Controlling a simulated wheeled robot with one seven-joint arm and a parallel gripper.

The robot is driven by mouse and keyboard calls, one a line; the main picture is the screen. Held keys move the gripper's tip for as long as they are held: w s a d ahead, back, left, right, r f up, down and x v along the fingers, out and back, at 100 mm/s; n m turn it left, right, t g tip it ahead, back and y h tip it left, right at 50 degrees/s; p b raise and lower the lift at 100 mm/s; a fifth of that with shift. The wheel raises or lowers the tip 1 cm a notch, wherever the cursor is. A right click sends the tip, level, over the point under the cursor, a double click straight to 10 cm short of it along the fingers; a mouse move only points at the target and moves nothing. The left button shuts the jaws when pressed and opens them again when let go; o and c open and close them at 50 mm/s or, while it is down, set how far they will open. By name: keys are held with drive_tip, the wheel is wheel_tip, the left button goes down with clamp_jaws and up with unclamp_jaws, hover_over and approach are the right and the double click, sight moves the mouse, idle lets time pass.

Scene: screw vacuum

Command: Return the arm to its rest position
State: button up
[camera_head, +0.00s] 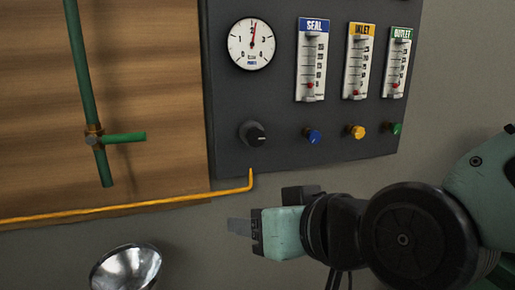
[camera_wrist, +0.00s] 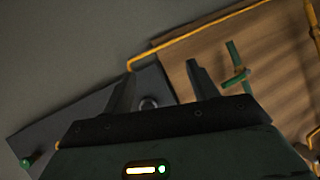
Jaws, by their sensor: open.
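My gripper (camera_head: 240,227) is at the lower middle of the head view, below the dark gauge panel (camera_head: 285,115), pointing left. In the wrist view my gripper (camera_wrist: 160,78) shows two separated fingers with nothing between them. My arm comes in from the right edge of the head view, bent, with a dark round joint cover facing the camera. The gripper looks apart from the panel and the wall. The black knob (camera_head: 253,134) on the panel also shows beyond the fingers in the wrist view (camera_wrist: 149,103).
The panel carries a round gauge (camera_head: 251,43), three scales and small coloured knobs. A wooden board (camera_head: 150,95) with a green pipe (camera_head: 84,85) is at left. A shiny metal bowl-like object (camera_head: 126,268) is at lower left. Bare wall lies below the panel.

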drive_tip(key=s+d+f+n+g+h+p, duration=0.1)
drive_tip(key=s+d+f+g+h+p, duration=0.1)
drive_tip(key=s+d+g, duration=0.3)
drive_tip(key=s+d+f+n+g+h+p, duration=0.2)
drive_tip(key=s+d+f+g+h+p, duration=0.1)
drive_tip(key=s+d+g+h, duration=0.1)
drive_tip(key=s+d+g, duration=0.1)
drive_tip(key=s+d, duration=0.1)
drive_tip(key=d, duration=0.1)
drive_tip(key=shift+d+h, duration=0.4)
